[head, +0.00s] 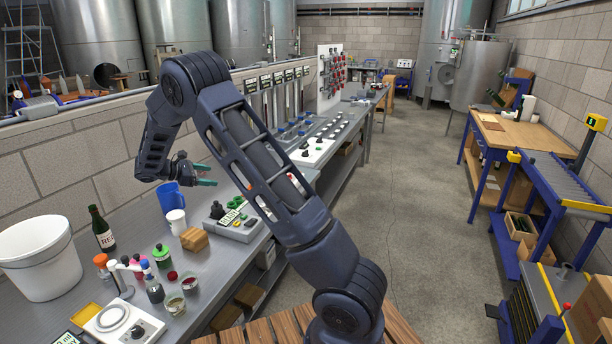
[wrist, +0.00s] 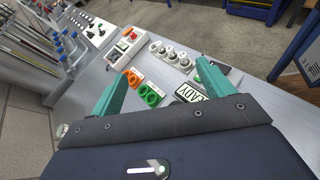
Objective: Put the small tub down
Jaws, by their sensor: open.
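My gripper (head: 207,175) is open above the steel bench, over the area behind the blue jug (head: 171,197). The wrist view shows its two teal fingers (wrist: 160,82) spread wide with nothing between them. Several small containers stand on the bench, and I cannot tell which is the small tub. A white cup (head: 176,222) stands upright next to the blue jug. Two low clear cups with dark contents, one nearer (head: 175,304) and one farther (head: 190,283), stand at the bench's front. None of these containers shows in the wrist view.
Control boxes with a READY display (wrist: 189,93) lie under my gripper. The floor aisle (head: 420,210) is clear.

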